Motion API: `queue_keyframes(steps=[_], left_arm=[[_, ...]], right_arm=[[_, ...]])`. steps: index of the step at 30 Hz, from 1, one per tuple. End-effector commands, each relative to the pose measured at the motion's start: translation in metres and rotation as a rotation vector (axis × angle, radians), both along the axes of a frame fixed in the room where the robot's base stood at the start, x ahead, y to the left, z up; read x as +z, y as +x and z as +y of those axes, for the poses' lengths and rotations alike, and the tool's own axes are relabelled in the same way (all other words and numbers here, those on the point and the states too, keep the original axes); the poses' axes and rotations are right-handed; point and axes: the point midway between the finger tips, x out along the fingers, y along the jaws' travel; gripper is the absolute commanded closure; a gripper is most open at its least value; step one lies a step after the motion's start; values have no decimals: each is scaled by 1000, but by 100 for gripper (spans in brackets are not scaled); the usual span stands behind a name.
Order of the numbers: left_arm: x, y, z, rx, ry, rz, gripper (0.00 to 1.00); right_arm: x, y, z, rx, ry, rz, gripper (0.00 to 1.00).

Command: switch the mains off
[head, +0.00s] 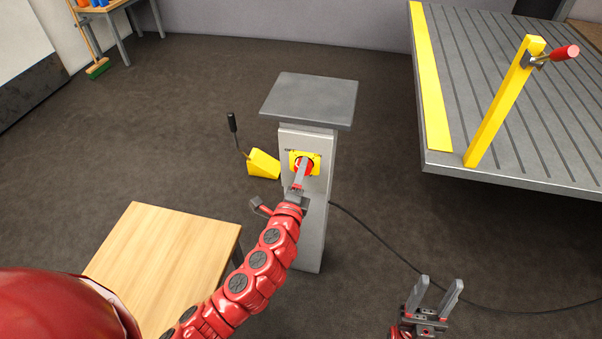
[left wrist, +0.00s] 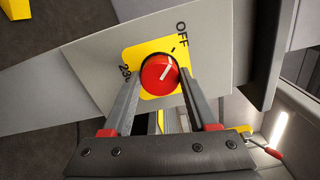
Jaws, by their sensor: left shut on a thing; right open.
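The mains switch is a red round knob (left wrist: 158,74) on a yellow plate (left wrist: 140,54), on the front of a grey pedestal (head: 313,212). In the left wrist view, "OFF" is printed beyond the plate and another partly hidden label is at its left. The knob's white line slants up and right, roughly toward "OFF"; its exact alignment is hard to tell. My left gripper (head: 302,172) is shut on the knob, one finger on each side. In the head view it hides part of the knob. My right gripper (head: 438,286) is open and empty at the lower right.
A wooden table (head: 165,255) stands left of the pedestal. A yellow wedge (head: 263,164) with a black-handled lever is behind it. A large grooved bench (head: 520,110) with a yellow post (head: 503,103) is at the right. A black cable (head: 385,243) runs across the floor.

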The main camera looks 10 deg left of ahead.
Motion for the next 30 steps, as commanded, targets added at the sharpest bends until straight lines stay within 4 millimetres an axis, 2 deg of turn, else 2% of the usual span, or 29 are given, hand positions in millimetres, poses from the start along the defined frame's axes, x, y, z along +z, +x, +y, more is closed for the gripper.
queue_keyframes(steps=[6, 7, 11, 23, 26, 30], left_arm=[[0, 0, 0, 0, -2, 1, 97], [0, 0, 0, 0, -2, 1, 36], [0, 0, 0, 0, -1, 1, 12], [-1, -6, 0, -1, 2, 1, 11], [-3, -20, 1, 0, 4, 4, 11], [-4, -51, 1, 0, 4, 6, 11]], right_arm=[[0, 0, 0, 0, 0, 0, 50], [0, 0, 0, 0, 0, 0, 50], [0, 0, 0, 0, 0, 0, 50], [0, 0, 0, 0, 0, 0, 50], [-1, 0, 0, 0, 0, 0, 50], [-2, 0, 0, 0, 0, 0, 50]])
